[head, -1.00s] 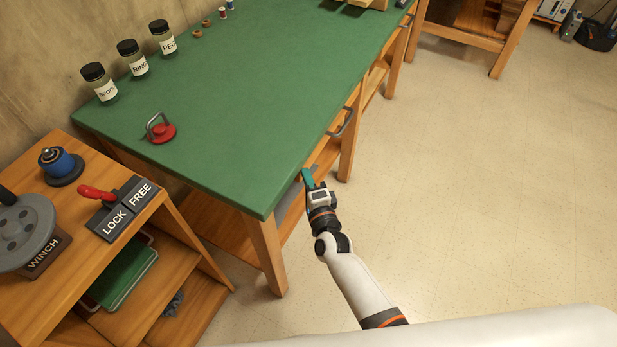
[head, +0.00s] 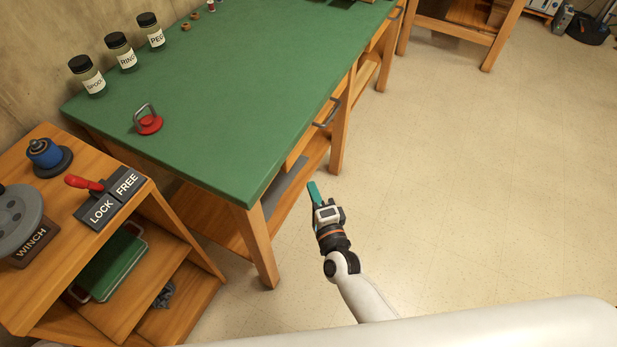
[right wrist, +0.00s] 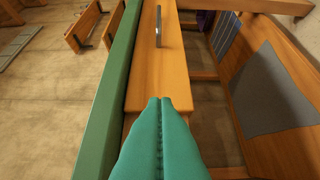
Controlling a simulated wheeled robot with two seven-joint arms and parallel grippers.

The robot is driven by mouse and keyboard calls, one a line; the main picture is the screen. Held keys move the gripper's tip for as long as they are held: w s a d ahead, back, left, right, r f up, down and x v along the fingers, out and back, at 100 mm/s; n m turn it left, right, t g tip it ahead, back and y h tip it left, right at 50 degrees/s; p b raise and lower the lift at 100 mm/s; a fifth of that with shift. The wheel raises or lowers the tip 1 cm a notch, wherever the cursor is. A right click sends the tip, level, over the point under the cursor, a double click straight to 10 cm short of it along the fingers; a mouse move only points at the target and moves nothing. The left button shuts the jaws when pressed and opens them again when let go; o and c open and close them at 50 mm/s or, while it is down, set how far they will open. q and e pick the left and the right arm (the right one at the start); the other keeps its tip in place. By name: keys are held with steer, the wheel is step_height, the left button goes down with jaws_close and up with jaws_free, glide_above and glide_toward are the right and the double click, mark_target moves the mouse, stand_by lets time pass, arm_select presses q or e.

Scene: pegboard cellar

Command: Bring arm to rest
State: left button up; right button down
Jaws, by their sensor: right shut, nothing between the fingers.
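My right gripper (head: 314,190) has teal fingers and hangs over the floor, just off the front edge of the green-topped workbench (head: 225,130). In the right wrist view its two fingers (right wrist: 163,103) lie together, shut with nothing between them. Beyond them are the bench's wooden front and a metal drawer handle (right wrist: 158,26); the green edge of the top runs along the left. The fingers look apart from the bench. My left gripper does not show.
A wooden stand (head: 62,213) at left carries a winch (head: 20,215), a LOCK/FREE lever (head: 85,183) and a blue spool (head: 44,153). On the bench are a red-based handle (head: 149,122) and three labelled jars (head: 120,50). The floor (head: 450,180) at right is clear.

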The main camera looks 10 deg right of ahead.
steer(key=shift+s+d, duration=0.2)
steer(key=shift+s, duration=0.55)
steer(key=shift+s+d, duration=0.15)
steer(key=shift+s, duration=0.55)
steer(key=shift+s+d, duration=0.2)
steer(key=shift+s, duration=0.55)
